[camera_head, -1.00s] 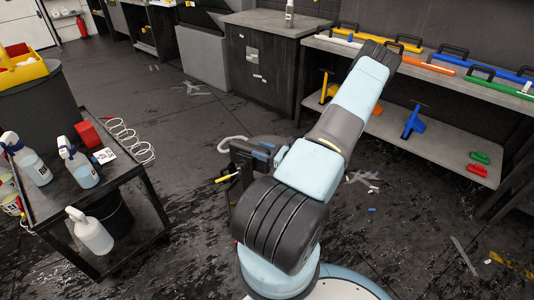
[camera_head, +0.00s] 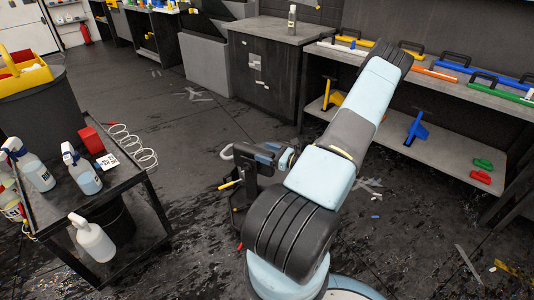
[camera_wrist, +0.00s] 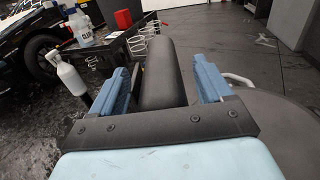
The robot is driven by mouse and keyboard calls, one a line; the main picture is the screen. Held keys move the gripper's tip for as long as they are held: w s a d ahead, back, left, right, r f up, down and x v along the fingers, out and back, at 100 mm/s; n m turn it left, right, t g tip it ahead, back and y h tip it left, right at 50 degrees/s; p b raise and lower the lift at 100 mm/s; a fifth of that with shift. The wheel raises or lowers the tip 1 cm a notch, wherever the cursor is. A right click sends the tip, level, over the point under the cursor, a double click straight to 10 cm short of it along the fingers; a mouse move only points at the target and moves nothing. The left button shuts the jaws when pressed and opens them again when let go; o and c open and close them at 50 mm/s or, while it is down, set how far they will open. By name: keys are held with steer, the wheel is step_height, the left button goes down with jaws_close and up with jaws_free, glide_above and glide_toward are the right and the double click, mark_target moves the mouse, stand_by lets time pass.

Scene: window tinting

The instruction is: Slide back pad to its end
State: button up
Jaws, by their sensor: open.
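A black padded back pad (camera_wrist: 162,75) stands upright in the wrist view, between the two blue fingers of my gripper (camera_wrist: 163,88). My gripper is open, with one finger on each side of the pad. A gap shows on both sides, narrower on the left than on the right. The pad's lower end is hidden behind my gripper's dark front plate. In the head view my gripper (camera_head: 268,152) is low in the middle, partly hidden by my arm, and the pad cannot be told apart clearly there.
A dark round surface (camera_wrist: 278,130) lies right of my gripper in the wrist view. A black cart (camera_head: 130,178) with spray bottles (camera_head: 82,170) and a red box (camera_head: 91,139) stands left. A shelf bench (camera_head: 440,82) with tools stands right.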

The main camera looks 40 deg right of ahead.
steer(key=v, duration=1.3)
steer(key=shift+s, duration=0.4)
steer(key=shift+d, duration=0.1)
steer(key=w+a+r+n+g+y, duration=0.1)
steer(key=w+a+r+n+g, duration=0.2)
steer(key=a+r+n+g, duration=0.6)
steer(key=w+a+r+n+g+y, duration=0.1)
steer(key=w+a+r+n+g, duration=0.3)
steer(key=a+r+n, duration=0.75)
steer(key=s+a+r+n+t+h, duration=0.1)
steer(key=s+a+r+n+h, duration=0.3)
steer(key=s+a+r, duration=0.3)
steer(key=s+a+r+n+t+h, duration=0.1)
steer(key=s+a+r+n+h, duration=0.4)
steer(key=r, duration=1.2)
steer(key=shift+s+a+n, duration=0.85)
steer(key=shift+s+a, duration=0.7)
steer(key=shift+s, duration=0.2)
steer(key=shift+r, duration=0.15)
